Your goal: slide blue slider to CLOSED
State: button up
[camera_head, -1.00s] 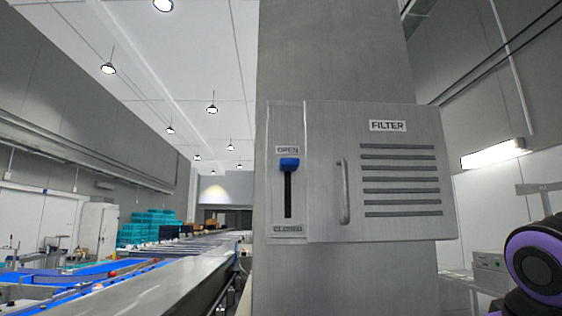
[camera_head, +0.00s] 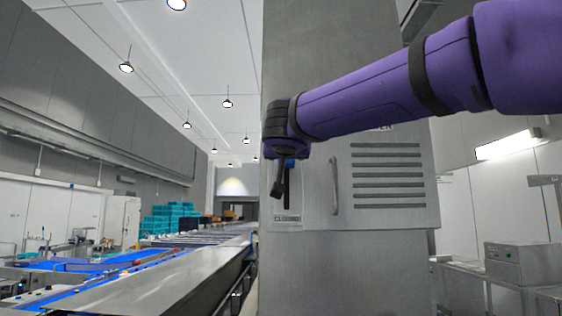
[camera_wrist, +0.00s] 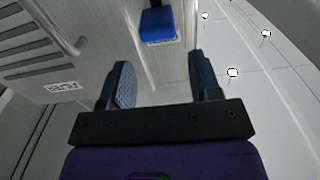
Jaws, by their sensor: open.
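The blue slider (camera_head: 290,163) is at the upper end of its dark vertical slot (camera_head: 291,197) on the grey FILTER panel (camera_head: 400,218). It is mostly hidden behind my gripper (camera_head: 279,180) in the head view. The CLOSED label (camera_head: 286,219) shows below the slot; the OPEN label is hidden by my arm. In the wrist view the blue slider (camera_wrist: 158,26) lies beyond the fingertips, roughly in line with the gap between them. My gripper (camera_wrist: 160,72) is open and empty, and looks apart from the slider.
A vertical handle (camera_head: 334,187) and several vent slots (camera_head: 387,178) are right of the slider on the panel. A conveyor (camera_head: 185,280) runs along the left, with teal crates (camera_head: 170,219) farther back. A metal box (camera_head: 523,262) stands at the right.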

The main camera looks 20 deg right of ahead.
send_over(286, 202)
jog(key=s, duration=0.3)
jog(key=shift+w+a, duration=0.1)
jog(key=shift+a, duration=0.25)
jog(key=shift+c, duration=0.2)
jog(key=c, duration=1)
jog(key=shift+o, duration=0.2)
notch_tip(286, 202, down, 11)
jog(key=shift+r, duration=0.15)
jog(key=o, duration=1)
